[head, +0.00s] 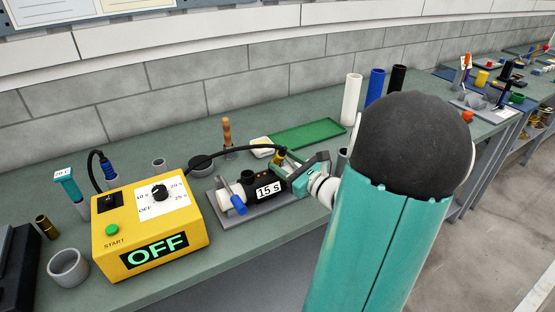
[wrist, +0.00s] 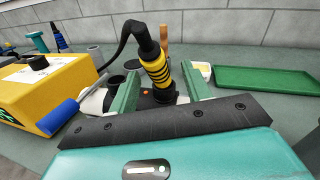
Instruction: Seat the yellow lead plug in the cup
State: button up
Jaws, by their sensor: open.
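The yellow lead plug (wrist: 156,70) has black ribs and a black cable leaving its top. In the wrist view it stands slightly tilted between the fingers of my gripper (wrist: 158,84), which is open with a visible gap on the left side. Its lower end is at a black fitting; I cannot tell how deep it sits. In the head view the plug (head: 279,157) is partly hidden by my gripper (head: 299,177). A small grey cup (head: 159,164) stands behind the yellow box, and its side shows in the wrist view (wrist: 95,55). I cannot tell which cup is meant.
The yellow timer box (head: 150,228) reads OFF. A black "15 s" unit with a blue handle (head: 238,199) lies on a grey plate. A blue plug (head: 110,171), a wooden peg (head: 227,134) and a green tray (head: 307,133) stand around. A wide grey cup (head: 68,268) is at front left.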

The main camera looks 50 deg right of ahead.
jog(key=w, duration=0.5)
grip_shut()
